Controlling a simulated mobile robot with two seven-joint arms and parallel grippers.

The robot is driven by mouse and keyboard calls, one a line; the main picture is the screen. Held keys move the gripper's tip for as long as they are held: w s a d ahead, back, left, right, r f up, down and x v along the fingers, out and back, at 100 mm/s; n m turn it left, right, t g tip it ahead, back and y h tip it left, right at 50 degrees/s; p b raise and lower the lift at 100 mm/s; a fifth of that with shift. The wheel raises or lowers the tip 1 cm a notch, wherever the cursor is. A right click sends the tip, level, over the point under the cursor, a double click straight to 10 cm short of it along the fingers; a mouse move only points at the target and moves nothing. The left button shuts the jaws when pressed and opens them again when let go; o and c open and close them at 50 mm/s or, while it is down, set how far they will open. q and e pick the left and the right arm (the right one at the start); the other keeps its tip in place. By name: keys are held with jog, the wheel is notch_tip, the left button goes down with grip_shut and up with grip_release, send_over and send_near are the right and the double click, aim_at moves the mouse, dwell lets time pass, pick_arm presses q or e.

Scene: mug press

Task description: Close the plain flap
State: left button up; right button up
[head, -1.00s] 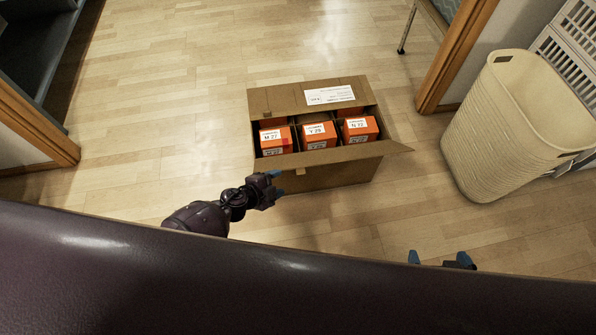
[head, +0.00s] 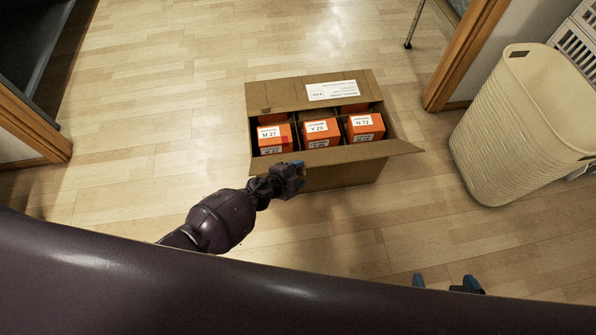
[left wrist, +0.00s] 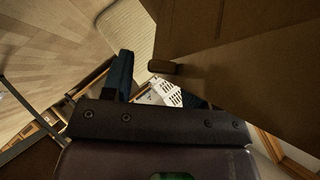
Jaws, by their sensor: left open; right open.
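An open cardboard box (head: 340,176) stands on the floor. Its plain near flap (head: 372,153) sticks out toward me, open. Its far flap (head: 287,95), with a white label, also stands open. My left gripper (head: 297,166) is open beside the front left part of the box, close to the plain flap's left end; I cannot tell whether they touch. In the left wrist view cardboard (left wrist: 250,70) with a small tab fills the upper right, beside one blue finger; the other finger is mostly hidden. My right gripper (head: 446,284) is open near the bottom, its lower part hidden.
Orange cartons, such as M 27 (head: 270,139), Y 29 (head: 320,133) and N 72 (head: 365,127), sit inside the box between dividers. A cream basket (head: 515,125) stands at right. A wooden door frame (head: 462,60) is behind. Floor left of the box is clear.

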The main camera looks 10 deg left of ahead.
pick_arm(q)
grip_shut()
dwell(0.3)
